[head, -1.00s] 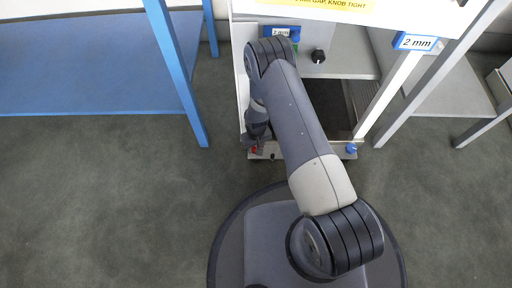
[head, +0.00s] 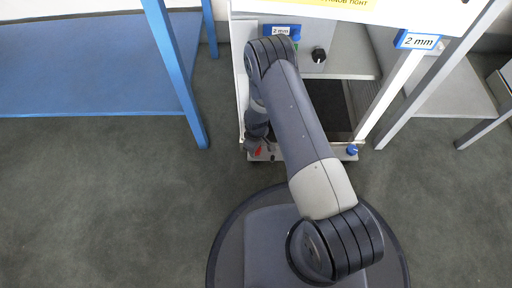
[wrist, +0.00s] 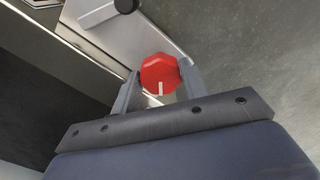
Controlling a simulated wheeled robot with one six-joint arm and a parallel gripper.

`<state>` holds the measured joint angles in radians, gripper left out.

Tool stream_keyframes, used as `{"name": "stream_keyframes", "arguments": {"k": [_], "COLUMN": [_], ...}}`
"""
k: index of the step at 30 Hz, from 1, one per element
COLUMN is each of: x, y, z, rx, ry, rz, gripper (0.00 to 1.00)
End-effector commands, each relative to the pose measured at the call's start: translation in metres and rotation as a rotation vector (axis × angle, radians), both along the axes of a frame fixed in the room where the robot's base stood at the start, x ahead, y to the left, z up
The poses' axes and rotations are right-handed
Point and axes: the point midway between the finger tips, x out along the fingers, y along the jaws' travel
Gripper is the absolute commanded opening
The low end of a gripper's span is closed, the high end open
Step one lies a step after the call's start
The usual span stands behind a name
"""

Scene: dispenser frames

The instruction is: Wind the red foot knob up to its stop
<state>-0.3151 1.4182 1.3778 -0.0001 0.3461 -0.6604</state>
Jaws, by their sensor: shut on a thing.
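The red foot knob (wrist: 158,73) is a faceted red knob with a white mark on its face pointing toward the bottom of the wrist view. My gripper (wrist: 160,84) is shut on it, one finger on each side. In the head view the red knob (head: 257,152) shows as a small red patch at the front left foot of the dispenser frame, partly hidden by my gripper (head: 254,145). The knob's underside and stem are hidden.
A blue knob (head: 352,150) sits at the frame's front right foot. A blue table (head: 90,65) stands at left and a grey stand (head: 450,85) at right. The floor between is clear.

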Motion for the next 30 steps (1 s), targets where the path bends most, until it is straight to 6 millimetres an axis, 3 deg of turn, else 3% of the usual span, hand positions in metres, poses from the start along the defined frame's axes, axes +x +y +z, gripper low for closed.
{"name": "stream_keyframes", "arguments": {"k": [11,12,19,30], "x": [0.0007,0.0008,0.0009,0.003], "y": [0.0004,0.0004,0.0002,-0.0006], "z": [0.0003,0.0003,0.0002,0.0003], "rx": [0.001,0.001,0.001,0.001], "ry": [-0.002,-0.002,-0.003,-0.007], "rz": [0.004,0.004,0.003,-0.002], "gripper": [0.19,0.44,0.62,0.64]}}
